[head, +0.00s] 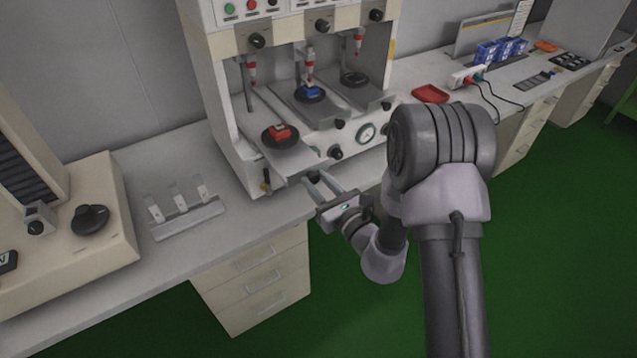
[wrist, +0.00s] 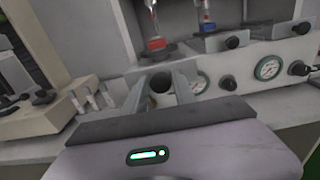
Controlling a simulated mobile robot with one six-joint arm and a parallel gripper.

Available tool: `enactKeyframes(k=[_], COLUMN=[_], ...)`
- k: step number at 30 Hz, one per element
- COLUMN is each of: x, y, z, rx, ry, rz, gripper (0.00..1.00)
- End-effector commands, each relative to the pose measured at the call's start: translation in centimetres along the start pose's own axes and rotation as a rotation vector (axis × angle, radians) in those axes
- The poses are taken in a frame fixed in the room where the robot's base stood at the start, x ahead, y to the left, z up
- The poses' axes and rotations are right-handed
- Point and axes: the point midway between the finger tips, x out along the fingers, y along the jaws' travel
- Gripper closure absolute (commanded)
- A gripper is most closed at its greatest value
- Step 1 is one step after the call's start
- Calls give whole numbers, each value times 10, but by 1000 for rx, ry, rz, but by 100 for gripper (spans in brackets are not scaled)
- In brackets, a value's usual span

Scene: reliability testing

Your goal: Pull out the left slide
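The left slide (head: 262,117) is a light tray in the left bay of the press-like machine. It carries a black disc with a red block (head: 280,131), which also shows in the wrist view (wrist: 156,44). A dark round knob (head: 314,178) is at its front; in the wrist view the knob (wrist: 161,83) lies between my two fingers. My gripper (head: 320,182) is at the machine's lower front, fingers open on either side of the knob. I cannot tell whether either finger touches it.
The middle slide (head: 318,112) bears a blue block. A pressure gauge (head: 367,133) and a black knob (head: 336,153) are on the front panel, right of my gripper. A metal stand (head: 187,219) is on the bench at left. Drawers (head: 262,285) are below.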

Motion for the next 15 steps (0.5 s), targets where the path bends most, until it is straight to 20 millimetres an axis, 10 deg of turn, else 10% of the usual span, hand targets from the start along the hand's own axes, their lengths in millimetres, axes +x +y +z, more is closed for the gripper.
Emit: enactKeyframes(k=[15], x=[-18], y=[-1], z=[0], rx=[1], ry=[2], rz=[-3], gripper=[51])
